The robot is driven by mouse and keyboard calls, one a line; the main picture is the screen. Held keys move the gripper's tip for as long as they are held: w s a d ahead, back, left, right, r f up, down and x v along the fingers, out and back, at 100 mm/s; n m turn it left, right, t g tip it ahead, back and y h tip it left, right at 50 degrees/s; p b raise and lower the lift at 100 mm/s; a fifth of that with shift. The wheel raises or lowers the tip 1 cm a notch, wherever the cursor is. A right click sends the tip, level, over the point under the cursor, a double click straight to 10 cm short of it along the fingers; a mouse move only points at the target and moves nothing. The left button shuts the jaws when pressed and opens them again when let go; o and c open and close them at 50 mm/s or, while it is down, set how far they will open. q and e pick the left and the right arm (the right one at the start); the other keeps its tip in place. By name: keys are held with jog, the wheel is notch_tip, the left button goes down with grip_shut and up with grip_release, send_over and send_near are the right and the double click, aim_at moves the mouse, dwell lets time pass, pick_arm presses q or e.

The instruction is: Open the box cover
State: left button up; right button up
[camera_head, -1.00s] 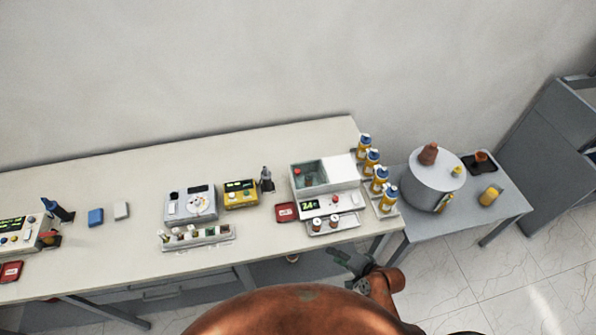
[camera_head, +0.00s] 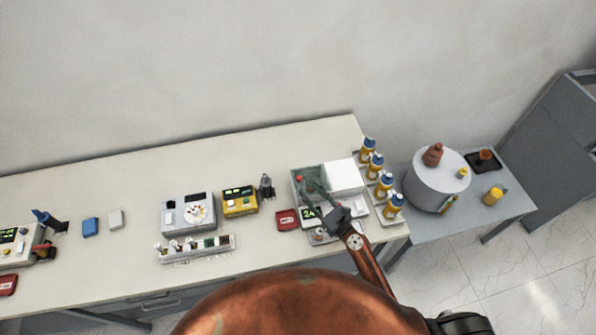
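The white and grey box (camera_head: 346,174) stands near the right end of the long table. Its right part is a plain white lid-like panel. Its left part (camera_head: 310,172) shows a dark greenish, open or see-through area with a small red spot. Contact with the box cannot be told. My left gripper is not in view.
Several yellow bottles with blue caps (camera_head: 384,184) stand right of the box. A grey drum (camera_head: 437,184) stands on the side table.

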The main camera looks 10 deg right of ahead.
aim_at(300, 180)
jog(key=shift+w+r+m, duration=0.15)
jog(key=shift+w+m, duration=0.1)
jog(key=shift+m, duration=0.05)
jog(key=shift+w+a+r, duration=0.1)
jog(key=shift+w+a, duration=0.15)
jog(key=x, duration=0.5)
jog(key=shift+w+a+p, duration=0.1)
jog(key=shift+w+p, duration=0.1)
jog(key=shift+p, duration=0.15)
jog(key=shift+w+a, duration=0.3)
jog(key=shift+w, duration=0.3)
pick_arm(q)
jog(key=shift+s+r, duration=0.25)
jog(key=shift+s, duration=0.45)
pick_arm(e)
grip_shut()
